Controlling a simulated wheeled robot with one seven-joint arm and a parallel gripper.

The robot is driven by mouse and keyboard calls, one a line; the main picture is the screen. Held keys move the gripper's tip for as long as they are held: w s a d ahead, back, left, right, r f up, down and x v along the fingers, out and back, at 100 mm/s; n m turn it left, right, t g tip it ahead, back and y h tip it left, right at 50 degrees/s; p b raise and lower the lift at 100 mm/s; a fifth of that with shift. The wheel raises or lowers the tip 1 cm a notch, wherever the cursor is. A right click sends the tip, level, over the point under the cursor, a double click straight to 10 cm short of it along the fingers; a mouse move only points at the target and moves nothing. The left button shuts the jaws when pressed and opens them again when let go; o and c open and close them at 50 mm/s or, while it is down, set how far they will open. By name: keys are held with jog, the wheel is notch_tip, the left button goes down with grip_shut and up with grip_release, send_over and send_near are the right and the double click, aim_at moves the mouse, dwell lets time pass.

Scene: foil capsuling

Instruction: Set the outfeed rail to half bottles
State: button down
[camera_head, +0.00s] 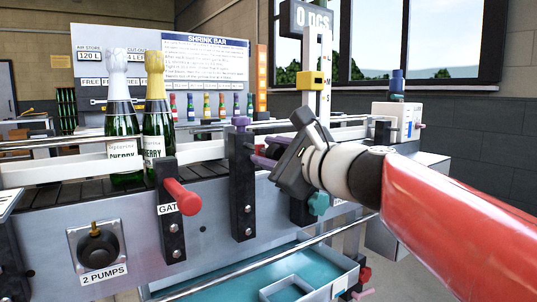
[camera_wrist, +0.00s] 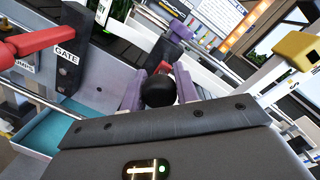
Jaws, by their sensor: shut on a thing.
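My gripper (camera_head: 266,152) reaches in from the right at the conveyor front, its purple fingers at a dark upright post (camera_head: 242,190) with a purple top. In the wrist view, the fingers of my gripper (camera_wrist: 159,82) stand on both sides of a round black knob (camera_wrist: 158,90) and are shut on it. A steel guide rail (camera_head: 335,125) runs along the conveyor near the post. No size scale or half-bottle mark for the rail is readable, so its setting cannot be told.
A red GATE handle (camera_head: 182,196) sticks out left of the post. Two bottles, silver-topped (camera_head: 122,125) and gold-topped (camera_head: 157,125), stand on the conveyor. A yellow block (camera_head: 313,79) sits on a white column at right. A blue-floored tray (camera_head: 345,277) lies below.

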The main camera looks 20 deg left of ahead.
jog(key=c, duration=1.1)
grip_release()
jog(key=shift+a, duration=0.1)
jog(key=v, duration=0.7)
jog(key=shift+s+d+b, duration=0.2)
jog(key=shift+d+b, duration=0.15)
jog(key=shift+b, duration=0.05)
jog(key=s+d+f+n+g+h, duration=0.1)
jog(key=s+d+f+n+h, duration=0.4)
jog(key=f, duration=0.6)
jog(key=s+d+f+n+g+h, duration=0.2)
jog(key=s+d+f+n+h, duration=0.3)
jog(key=d+f, duration=0.5)
jog(key=s+d+f+n+g+h, duration=0.1)
jog(key=s+d+f+n+h, duration=0.3)
jog(key=d+f, duration=0.4)
jog(key=shift+s+f+n+g+h, duration=0.15)
jog(key=shift+s+f+n, duration=0.15)
jog(key=shift+f, duration=0.6)
jog(key=shift+s+f+n+g+h, duration=0.1)
jog(key=shift+s+f+n, duration=0.2)
jog(key=shift+f, duration=0.6)
jog(key=shift+s+f+n+g+h, duration=0.2)
jog(key=shift+f+n, duration=0.2)
jog(key=shift+f, duration=0.5)
